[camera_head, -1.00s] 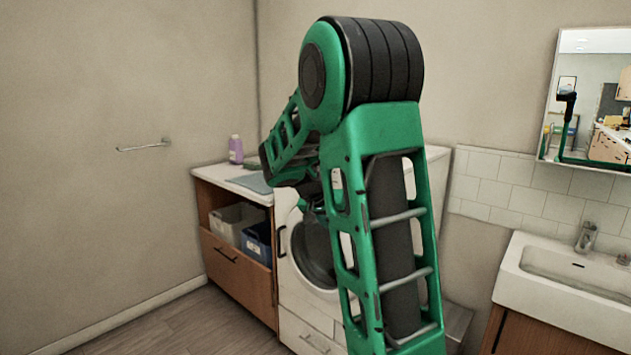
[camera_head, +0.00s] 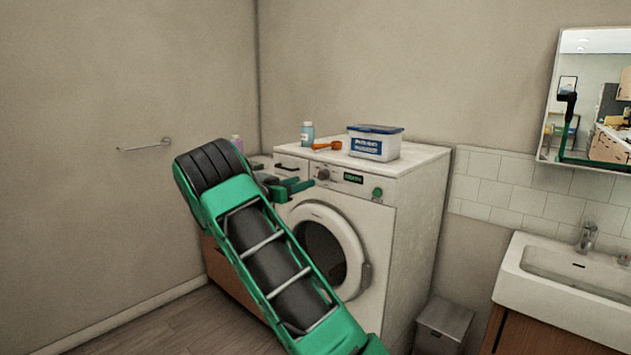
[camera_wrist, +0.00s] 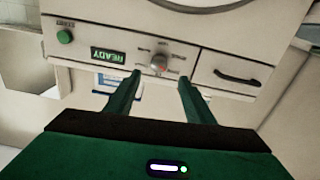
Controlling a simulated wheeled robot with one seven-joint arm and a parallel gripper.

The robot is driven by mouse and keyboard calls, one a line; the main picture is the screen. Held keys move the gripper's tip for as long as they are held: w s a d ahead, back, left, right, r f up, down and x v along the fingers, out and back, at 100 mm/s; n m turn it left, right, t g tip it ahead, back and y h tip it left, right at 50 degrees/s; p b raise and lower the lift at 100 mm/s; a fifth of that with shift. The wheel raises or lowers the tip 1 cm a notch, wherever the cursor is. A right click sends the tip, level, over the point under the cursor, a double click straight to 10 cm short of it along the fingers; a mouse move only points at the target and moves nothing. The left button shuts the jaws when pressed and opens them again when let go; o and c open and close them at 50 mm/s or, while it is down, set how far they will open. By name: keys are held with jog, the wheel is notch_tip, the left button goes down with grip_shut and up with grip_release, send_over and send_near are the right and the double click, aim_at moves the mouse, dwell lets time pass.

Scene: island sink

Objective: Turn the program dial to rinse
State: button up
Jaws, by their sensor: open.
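The program dial (camera_wrist: 158,62) is a round grey knob with a reddish mark, on the washing machine's front panel in the wrist view. It also shows in the head view (camera_head: 323,175), just right of my gripper. My gripper (camera_wrist: 160,76) is open, with one green finger to either side of the dial in the wrist picture. Whether the fingers are level with the knob or short of it I cannot tell. Small labels ring the dial, too small to read. A display (camera_wrist: 108,55) reads READY. The washing machine (camera_head: 415,210) has its round door shut.
A green button (camera_wrist: 65,36) sits beyond the display, and the detergent drawer (camera_wrist: 232,75) is on the dial's other side. A blue-lidded tub (camera_head: 374,148), an orange scoop (camera_head: 327,146) and a small bottle (camera_head: 307,133) stand on top of the machine.

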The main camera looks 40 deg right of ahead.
aim_at(321, 176)
jog(key=d, duration=0.9)
jog(key=shift+w+d, duration=0.35)
jog(key=shift+d, duration=0.05)
